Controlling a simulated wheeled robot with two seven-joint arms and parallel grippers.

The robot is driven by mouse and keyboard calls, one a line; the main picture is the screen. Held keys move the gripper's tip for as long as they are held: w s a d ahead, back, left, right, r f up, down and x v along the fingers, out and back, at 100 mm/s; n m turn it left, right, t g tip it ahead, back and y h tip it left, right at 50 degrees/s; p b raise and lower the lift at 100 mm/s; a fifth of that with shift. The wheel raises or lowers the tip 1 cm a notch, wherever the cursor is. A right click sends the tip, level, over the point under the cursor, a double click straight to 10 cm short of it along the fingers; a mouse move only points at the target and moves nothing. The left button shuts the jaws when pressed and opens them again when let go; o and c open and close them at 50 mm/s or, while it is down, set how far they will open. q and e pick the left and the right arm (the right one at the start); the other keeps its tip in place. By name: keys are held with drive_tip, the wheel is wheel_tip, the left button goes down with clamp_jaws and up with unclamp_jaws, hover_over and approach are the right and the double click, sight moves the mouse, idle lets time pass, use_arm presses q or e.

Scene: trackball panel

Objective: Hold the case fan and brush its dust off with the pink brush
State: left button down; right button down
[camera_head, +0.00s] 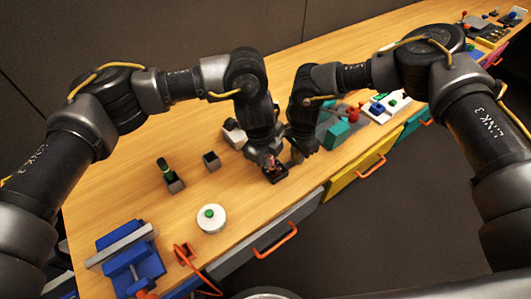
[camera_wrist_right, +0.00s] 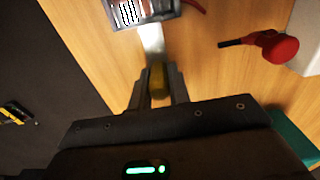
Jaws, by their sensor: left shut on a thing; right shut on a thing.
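The case fan (camera_head: 276,174) appears as a small dark square near the front edge of the workbench, under my two hands. My left gripper (camera_head: 268,156) is shut on it from above, and the arm hides much of the grip. My right gripper (camera_head: 297,155) is shut just to the right of the fan. In the right wrist view, my right gripper (camera_wrist_right: 158,88) holds a yellowish-brown handle between its fingers, with a pale strip (camera_wrist_right: 152,38) extending beyond it. This looks like the brush; no pink is clear there. The strip reaches a grey striped part (camera_wrist_right: 128,12), probably the fan.
A blue vise (camera_head: 130,262), a white round box with a green knob (camera_head: 211,218) and small dark holders (camera_head: 211,161) stand to the left. A teal block (camera_head: 334,134) and a white panel (camera_head: 384,108) lie to the right. Drawer handles (camera_head: 276,243) project along the front.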

idle(0.3)
use_arm(q)
drive_tip(key=shift+s+d+f, duration=0.1)
drive_tip(key=shift+s, duration=0.25)
drive_tip(key=shift+w+d, duration=0.1)
drive_tip(key=shift+d, duration=0.05)
drive_tip(key=shift+w+d+f, duration=0.15)
drive_tip(key=shift+w+d, duration=0.05)
drive_tip(key=shift+d, duration=0.2)
drive_tip(key=shift+w, duration=0.1)
drive_tip(key=shift+w+d, duration=0.25)
drive_tip(key=shift+d, duration=0.3)
